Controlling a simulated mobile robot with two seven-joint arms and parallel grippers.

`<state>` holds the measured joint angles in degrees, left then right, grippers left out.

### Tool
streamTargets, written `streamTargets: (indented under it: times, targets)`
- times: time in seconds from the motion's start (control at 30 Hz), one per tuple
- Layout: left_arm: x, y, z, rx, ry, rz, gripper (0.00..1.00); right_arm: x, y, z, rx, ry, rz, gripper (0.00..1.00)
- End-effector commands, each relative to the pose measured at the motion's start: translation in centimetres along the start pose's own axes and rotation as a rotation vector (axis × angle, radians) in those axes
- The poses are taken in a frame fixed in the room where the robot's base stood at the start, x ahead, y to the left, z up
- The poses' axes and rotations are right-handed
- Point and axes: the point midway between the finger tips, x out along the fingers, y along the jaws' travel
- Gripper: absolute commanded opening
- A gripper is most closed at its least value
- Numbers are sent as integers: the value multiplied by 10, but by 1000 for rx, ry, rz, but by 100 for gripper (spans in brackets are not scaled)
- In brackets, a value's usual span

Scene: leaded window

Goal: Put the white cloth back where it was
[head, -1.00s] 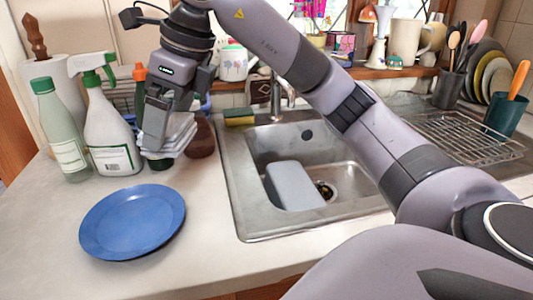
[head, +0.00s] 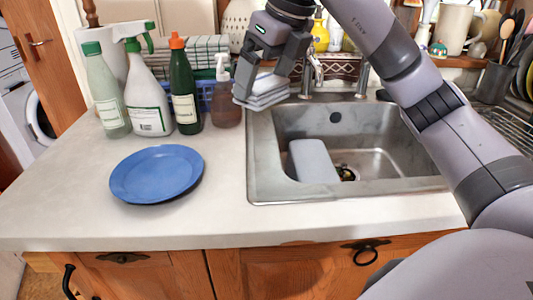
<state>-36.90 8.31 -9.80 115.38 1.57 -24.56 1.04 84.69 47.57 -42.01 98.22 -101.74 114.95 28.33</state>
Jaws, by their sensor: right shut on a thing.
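The white cloth (head: 262,90), folded in layers with grey edges, is held in my right gripper (head: 262,82). The gripper's fingers point down, and the cloth hangs above the back left corner of the sink, just right of the brown soap bottle. I cannot tell whether the cloth touches the sink rim below it. My right arm comes in from the right and crosses over the sink. My left gripper is not in view.
A blue plate (head: 157,174) lies on the white counter (head: 60,200). Several bottles stand behind it: a pale green one (head: 106,95), a white spray bottle (head: 147,95), a dark green one (head: 184,92) and the soap bottle (head: 226,100). A grey block (head: 313,162) sits in the sink (head: 254,160).

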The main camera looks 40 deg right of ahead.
Motion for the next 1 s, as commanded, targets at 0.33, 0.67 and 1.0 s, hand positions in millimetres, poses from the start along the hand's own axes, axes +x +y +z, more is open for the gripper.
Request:
streamTargets:
  times: [0.33,0.67,1.0]
  targets:
    - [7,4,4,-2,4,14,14,77,0,-33,0,3,-1,68]
    - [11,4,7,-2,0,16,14,110,0,-47,0,3,0,68]
    - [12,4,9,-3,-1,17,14,128,0,-53,-1,-2,-1,68]
